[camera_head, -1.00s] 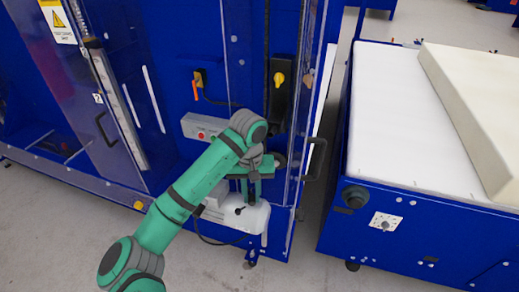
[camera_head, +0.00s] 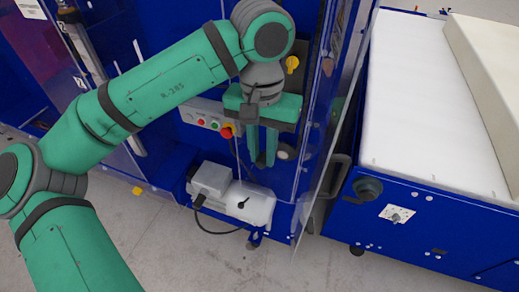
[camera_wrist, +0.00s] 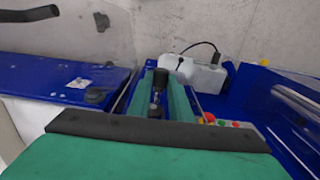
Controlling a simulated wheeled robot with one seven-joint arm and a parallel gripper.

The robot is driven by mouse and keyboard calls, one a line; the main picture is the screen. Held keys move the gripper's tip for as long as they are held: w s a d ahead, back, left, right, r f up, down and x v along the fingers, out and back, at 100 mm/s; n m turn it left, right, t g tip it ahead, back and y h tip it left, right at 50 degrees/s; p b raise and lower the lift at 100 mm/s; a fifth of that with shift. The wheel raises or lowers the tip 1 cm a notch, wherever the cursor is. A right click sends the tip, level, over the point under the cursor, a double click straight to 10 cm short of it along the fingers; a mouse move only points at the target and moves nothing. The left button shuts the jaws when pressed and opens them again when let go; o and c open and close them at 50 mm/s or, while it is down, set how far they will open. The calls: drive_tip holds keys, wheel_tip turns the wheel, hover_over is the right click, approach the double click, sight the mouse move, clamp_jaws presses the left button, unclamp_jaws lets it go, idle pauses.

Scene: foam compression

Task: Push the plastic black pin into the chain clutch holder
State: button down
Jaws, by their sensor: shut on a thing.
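My gripper (camera_head: 262,164) points down in front of the blue machine, above a white and grey unit (camera_head: 258,206). Its two green fingers are shut on a dark, slim thing, which seems to be the black pin (camera_wrist: 160,78); it shows between the fingers in the wrist view. In the head view the fingers hide most of it. A small black lever (camera_head: 243,204) sits on top of the white unit, apart from the fingers. I cannot clearly make out the chain clutch holder in either view.
A control box (camera_head: 207,122) with buttons and a red knob is left of the gripper. A clear panel (camera_head: 338,120) stands close on the right. Beyond it is a blue table (camera_head: 400,235) with white foam. A black cable runs from the white unit.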

drive_tip(key=shift+w+d, duration=0.3)
drive_tip(key=shift+w, duration=0.45)
drive_tip(key=shift+w+d, duration=0.35)
drive_tip(key=shift+w, duration=0.4)
drive_tip(key=shift+w+d, duration=0.3)
drive_tip(key=shift+w, duration=0.45)
drive_tip(key=shift+w+d, duration=0.3)
drive_tip(key=shift+w, duration=0.5)
drive_tip(key=shift+w+d, duration=0.25)
drive_tip(key=shift+w, duration=0.55)
drive_tip(key=c, duration=1.5)
unclamp_jaws()
drive_tip(key=shift+c, duration=0.2)
drive_tip(key=shift+s+a, duration=0.3)
drive_tip(key=shift+s, duration=0.65)
drive_tip(key=shift+s+a, duration=0.35)
drive_tip(key=shift+s, duration=0.55)
drive_tip(key=shift+s+a, duration=0.3)
drive_tip(key=shift+s, duration=0.65)
drive_tip(key=shift+r, duration=0.1)
